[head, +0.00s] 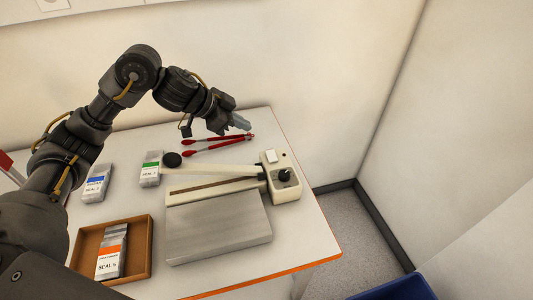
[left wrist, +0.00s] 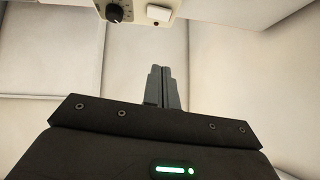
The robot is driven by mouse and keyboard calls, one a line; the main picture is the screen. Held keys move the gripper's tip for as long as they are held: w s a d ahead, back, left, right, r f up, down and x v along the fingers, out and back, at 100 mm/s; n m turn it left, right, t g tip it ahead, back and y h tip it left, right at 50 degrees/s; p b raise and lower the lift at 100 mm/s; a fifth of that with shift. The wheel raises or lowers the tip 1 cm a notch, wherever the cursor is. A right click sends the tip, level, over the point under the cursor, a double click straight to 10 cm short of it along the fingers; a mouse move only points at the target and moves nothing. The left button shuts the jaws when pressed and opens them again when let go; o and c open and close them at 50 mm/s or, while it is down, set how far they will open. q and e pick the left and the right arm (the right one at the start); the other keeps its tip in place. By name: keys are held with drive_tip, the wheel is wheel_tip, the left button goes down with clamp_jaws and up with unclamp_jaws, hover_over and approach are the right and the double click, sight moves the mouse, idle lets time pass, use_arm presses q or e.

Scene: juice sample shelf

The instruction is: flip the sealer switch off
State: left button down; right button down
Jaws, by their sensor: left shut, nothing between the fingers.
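The sealer (head: 283,188) is a cream-coloured machine with a long arm, standing on the table. Its white switch (head: 270,156) sits on the top of its right-hand housing, close to a black knob (head: 285,174). In the left wrist view the switch (left wrist: 158,13) and the knob (left wrist: 114,13) show at the top edge. I cannot tell which way the switch is tipped. My left gripper (head: 241,122) is shut and empty, above the back of the table, behind the switch and apart from it. Its closed fingers (left wrist: 163,88) also show in the left wrist view. My right gripper is out of view.
Red tongs (head: 217,147) lie behind the sealer. A metal plate (head: 218,229) is in front of it. Pouches with blue (head: 96,184) and green (head: 150,170) labels stand left. A wooden tray (head: 143,262) holds orange-labelled pouches. A blue bin (head: 400,289) is below right.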

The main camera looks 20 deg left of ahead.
sight(275, 151)
use_arm(q)
drive_tip(key=shift+f, duration=0.45)
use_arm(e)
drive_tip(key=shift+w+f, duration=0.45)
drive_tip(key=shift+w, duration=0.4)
